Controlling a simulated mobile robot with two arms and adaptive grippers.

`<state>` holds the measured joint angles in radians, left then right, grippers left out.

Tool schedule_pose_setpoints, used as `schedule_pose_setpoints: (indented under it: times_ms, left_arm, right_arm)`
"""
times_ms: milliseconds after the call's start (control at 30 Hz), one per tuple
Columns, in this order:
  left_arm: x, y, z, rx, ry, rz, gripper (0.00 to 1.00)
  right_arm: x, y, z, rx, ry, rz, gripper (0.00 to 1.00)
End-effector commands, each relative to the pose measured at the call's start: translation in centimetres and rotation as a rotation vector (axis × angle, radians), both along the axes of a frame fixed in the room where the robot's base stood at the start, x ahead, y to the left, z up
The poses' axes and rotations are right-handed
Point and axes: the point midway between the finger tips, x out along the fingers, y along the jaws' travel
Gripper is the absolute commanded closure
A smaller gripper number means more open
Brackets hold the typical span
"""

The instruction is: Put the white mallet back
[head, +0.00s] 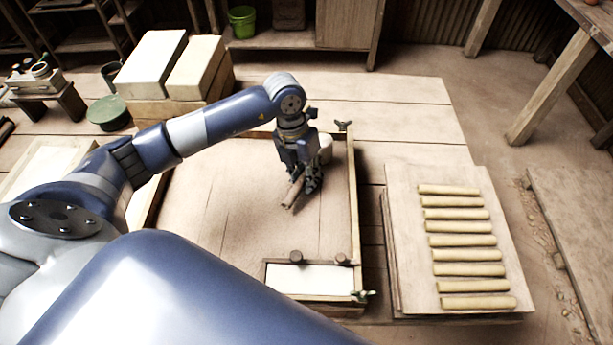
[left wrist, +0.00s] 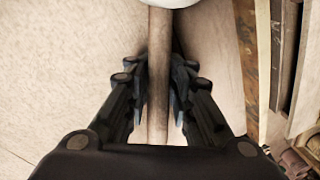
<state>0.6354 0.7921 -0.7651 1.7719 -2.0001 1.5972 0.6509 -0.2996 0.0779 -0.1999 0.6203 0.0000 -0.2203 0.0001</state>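The white mallet has a white head (head: 326,146) and a brown wooden handle (head: 293,192). In the head view it is at the upper right of the framed board (head: 230,200), the handle pointing toward the viewer. My left gripper (head: 312,182) reaches down over the handle. In the left wrist view, the fingers of my left gripper (left wrist: 159,95) lie close on both sides of the handle (left wrist: 159,70), seemingly shut on it. The white head (left wrist: 170,3) shows at the top edge. Whether the mallet touches the board is unclear. My right gripper is out of view.
A framed white panel (head: 310,279) with two knobs sits at the board's near right corner. A board (head: 408,210) with several tan rolls (head: 458,214) lies to the right. Pale blocks (head: 150,64) stand at the back left. A green lidded pot (head: 108,112) is farther left.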

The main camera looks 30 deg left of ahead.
Motion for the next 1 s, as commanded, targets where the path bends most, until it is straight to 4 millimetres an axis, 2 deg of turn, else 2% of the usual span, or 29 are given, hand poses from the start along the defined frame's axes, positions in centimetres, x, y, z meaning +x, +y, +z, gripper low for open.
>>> schedule_pose_setpoints:
  times_ms: [367, 567, 800, 1000]
  left_arm:
    - [0.0, 0.0, 0.0, 0.001, 0.001, 0.001, 0.63]
    - [0.0, 0.1, 1.1, 0.001, -0.001, 0.001, 0.63]
    - [0.4, 1.3, 5.7, 0.001, -0.007, 0.0, 0.63]
    - [0.3, 2.0, 9.5, 0.0, -0.004, 0.001, 0.63]
  right_arm:
    - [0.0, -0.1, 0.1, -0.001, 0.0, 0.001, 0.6]
    - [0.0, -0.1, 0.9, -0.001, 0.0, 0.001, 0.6]
    - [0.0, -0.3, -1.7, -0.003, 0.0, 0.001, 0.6]
    - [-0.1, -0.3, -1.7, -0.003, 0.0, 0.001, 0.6]
